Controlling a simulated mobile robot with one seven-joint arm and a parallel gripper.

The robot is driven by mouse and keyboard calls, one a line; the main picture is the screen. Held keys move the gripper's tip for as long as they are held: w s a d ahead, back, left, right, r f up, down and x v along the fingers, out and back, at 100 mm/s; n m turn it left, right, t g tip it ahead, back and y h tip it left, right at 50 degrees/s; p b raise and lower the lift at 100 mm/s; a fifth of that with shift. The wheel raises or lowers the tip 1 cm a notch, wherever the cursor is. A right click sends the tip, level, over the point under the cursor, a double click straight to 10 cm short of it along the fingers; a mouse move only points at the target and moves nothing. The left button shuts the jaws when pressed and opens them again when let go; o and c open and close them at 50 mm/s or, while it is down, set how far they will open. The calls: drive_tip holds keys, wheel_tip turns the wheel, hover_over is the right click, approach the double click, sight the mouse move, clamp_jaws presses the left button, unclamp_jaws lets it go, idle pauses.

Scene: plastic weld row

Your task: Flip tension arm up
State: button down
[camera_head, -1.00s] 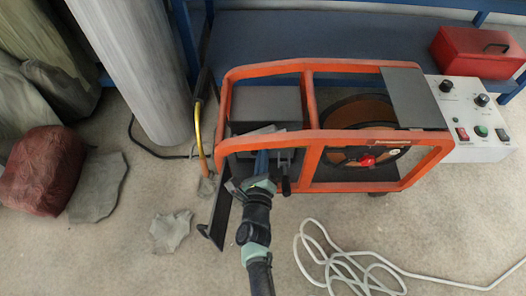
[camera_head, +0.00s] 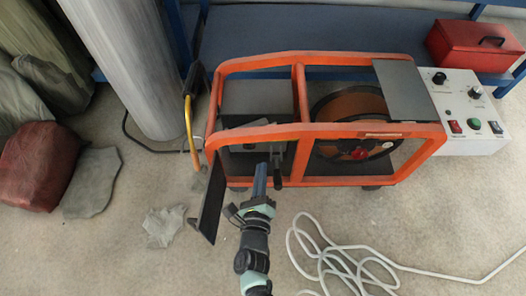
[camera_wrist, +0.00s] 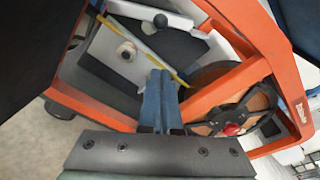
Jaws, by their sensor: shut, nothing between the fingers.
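The orange-framed machine (camera_head: 330,132) stands on the floor in front of me. A dark lever with a black grip (camera_head: 277,170) hangs down at its front, left of the middle post; I cannot tell for certain whether it is the tension arm. My gripper (camera_head: 260,170) is shut and empty, its blue fingers just left of this lever. Whether the fingers touch anything is unclear.
A black plate (camera_head: 208,200) sticks out at the machine's left front. A yellow handle (camera_head: 190,125) stands left of the frame. A reel (camera_head: 350,125) and a control box (camera_head: 466,122) are to the right. White cable (camera_head: 345,255) lies on the floor at front right.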

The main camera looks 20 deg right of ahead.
drive_tip(key=shift+v, duration=1.25)
